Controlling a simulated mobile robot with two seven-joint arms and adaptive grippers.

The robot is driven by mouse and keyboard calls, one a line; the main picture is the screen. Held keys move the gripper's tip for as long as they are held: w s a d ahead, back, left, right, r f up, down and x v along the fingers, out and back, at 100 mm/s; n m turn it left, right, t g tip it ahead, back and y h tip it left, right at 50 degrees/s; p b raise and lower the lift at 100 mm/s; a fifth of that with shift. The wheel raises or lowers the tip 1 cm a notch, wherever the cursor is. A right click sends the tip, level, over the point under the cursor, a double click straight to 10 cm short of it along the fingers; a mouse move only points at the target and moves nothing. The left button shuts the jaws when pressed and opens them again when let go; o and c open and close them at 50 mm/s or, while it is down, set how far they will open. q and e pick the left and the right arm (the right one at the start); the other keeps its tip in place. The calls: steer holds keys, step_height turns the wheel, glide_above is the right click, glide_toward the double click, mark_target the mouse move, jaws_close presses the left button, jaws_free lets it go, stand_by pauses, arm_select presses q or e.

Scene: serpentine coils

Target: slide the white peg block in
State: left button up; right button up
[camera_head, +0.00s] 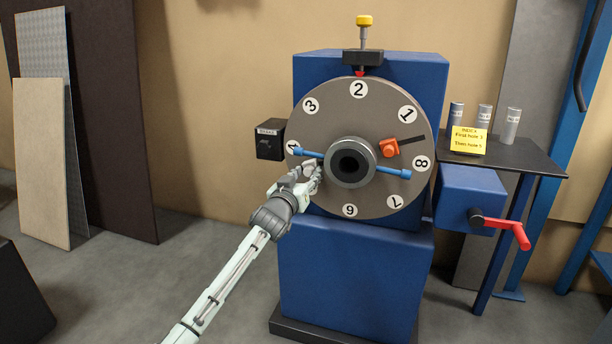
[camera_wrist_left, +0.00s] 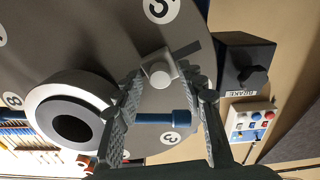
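The white peg block (camera_wrist_left: 158,69) has a round grey knob and sits on the face of the grey numbered disc (camera_head: 333,110), at the end of a dark slot (camera_wrist_left: 187,49). My left gripper (camera_wrist_left: 168,82) is open, its fingers on either side of the block, with a gap to each in the wrist view. A blue-ended rod (camera_wrist_left: 172,116) on the disc also shows between the fingers. In the head view my left gripper (camera_head: 311,174) is at the disc's left side and largely hides the block. My right gripper is not in view.
An orange block (camera_head: 389,148) sits by another dark slot right of the hub (camera_head: 350,163). A black brake box (camera_head: 270,139) stands left of the disc. A red crank (camera_head: 512,229), side table (camera_head: 520,158) and yellow note (camera_head: 469,141) are at right.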

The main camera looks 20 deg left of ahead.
arm_select(q)
steer(key=s, duration=1.2)
steer(key=shift+a, duration=0.25)
